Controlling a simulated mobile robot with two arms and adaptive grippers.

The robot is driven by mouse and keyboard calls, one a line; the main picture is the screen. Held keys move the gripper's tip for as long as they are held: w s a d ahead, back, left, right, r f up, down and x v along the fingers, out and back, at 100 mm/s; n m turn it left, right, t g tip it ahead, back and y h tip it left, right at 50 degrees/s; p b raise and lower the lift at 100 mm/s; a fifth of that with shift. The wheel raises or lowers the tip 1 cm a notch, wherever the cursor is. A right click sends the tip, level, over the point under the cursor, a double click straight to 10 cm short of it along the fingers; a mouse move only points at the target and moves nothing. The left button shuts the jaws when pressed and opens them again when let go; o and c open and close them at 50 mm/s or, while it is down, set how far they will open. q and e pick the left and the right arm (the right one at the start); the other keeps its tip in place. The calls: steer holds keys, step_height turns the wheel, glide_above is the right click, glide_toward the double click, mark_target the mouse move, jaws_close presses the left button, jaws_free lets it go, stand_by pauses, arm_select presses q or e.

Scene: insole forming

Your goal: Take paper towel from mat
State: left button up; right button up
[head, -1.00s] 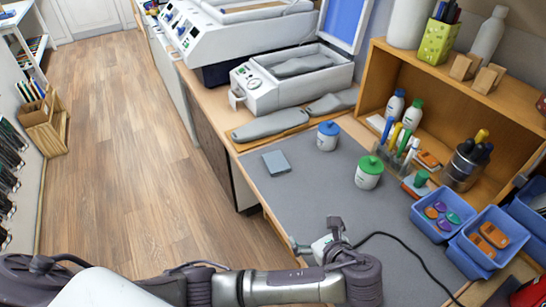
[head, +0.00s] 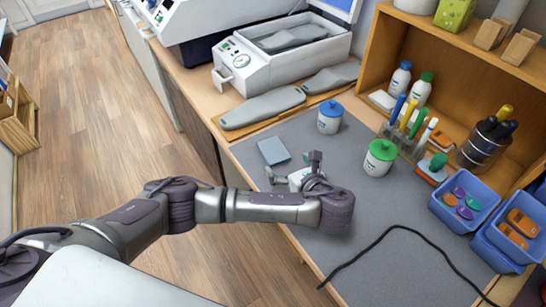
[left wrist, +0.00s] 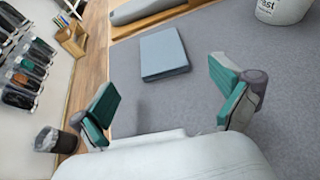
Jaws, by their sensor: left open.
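The paper towel, a folded blue-grey square (head: 273,151), lies flat on the grey mat (head: 375,215) near its left edge. It also shows in the left wrist view (left wrist: 163,53), beyond my fingers and roughly midway between them sideways. My left gripper (head: 293,168) is open and empty above the mat, just on the near side of the towel and apart from it. In the left wrist view its two green-padded fingers (left wrist: 166,92) are spread wide. My right gripper is in neither view.
A blue-lidded jar (head: 330,118) and a green-lidded jar (head: 379,158) stand on the mat to the right of the towel. Grey insole shapes (head: 262,108) lie behind it. A black cable (head: 385,235) crosses the mat's near part. Blue bins (head: 464,214) stand at right.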

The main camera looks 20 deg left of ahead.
mark_target(277, 156)
arm_select(q)
steer(key=shift+w+a+f, duration=0.2)
steer(key=shift+w+a, duration=0.05)
steer(key=shift+a, duration=0.05)
steer(key=shift+w+a, duration=0.15)
steer(key=x, duration=0.2)
steer(key=p+x, duration=0.1)
steer(key=x, duration=0.1)
steer(key=shift+w+a+f, duration=0.15)
steer(key=shift+w+f, duration=0.05)
steer(key=shift+f, duration=0.25)
steer(key=shift+c, duration=0.7)
steer(key=c, duration=0.7)
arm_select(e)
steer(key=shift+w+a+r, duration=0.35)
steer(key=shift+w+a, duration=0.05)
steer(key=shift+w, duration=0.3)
